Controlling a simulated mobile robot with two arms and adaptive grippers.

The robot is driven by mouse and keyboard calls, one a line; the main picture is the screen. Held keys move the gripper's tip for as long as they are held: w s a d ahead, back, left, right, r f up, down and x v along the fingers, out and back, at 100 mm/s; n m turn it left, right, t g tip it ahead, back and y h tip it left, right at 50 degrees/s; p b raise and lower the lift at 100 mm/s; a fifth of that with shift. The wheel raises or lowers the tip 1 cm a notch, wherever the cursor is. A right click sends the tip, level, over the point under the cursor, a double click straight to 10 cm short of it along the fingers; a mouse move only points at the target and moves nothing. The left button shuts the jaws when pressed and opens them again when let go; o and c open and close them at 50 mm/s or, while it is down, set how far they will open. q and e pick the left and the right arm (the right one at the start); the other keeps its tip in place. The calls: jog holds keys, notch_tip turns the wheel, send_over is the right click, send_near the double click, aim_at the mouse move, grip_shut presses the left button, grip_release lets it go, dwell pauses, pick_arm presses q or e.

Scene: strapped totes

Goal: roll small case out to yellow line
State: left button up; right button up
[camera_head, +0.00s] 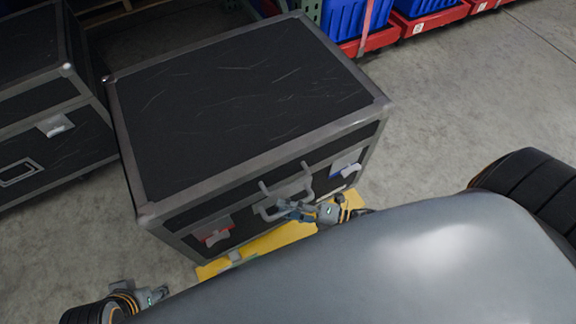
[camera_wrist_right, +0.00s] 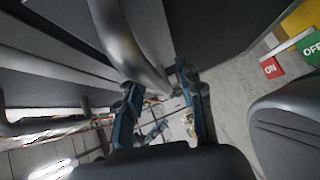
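The small case (camera_head: 240,95) is black with grey metal edges and stands upright in the middle of the head view. Its front carries a metal handle (camera_head: 288,190), a red-marked latch and a blue-marked latch. The case's front lower edge is over or beside the yellow line (camera_head: 270,240). My right gripper (camera_head: 297,210) is at the handle. In the right wrist view the handle bar (camera_wrist_right: 132,45) runs down between the right gripper's fingertips (camera_wrist_right: 157,85); whether they press on it is unclear. My left gripper (camera_head: 155,296) is low at the left, apart from the case, its finger gap unclear.
A second black case (camera_head: 50,150) stands close on the left. Blue totes (camera_head: 350,18) on red bases (camera_head: 430,18) stand at the back. Concrete floor (camera_head: 450,100) is clear to the right. My own body covers the bottom.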

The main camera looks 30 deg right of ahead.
jog(key=v, duration=1.2)
dwell(0.3)
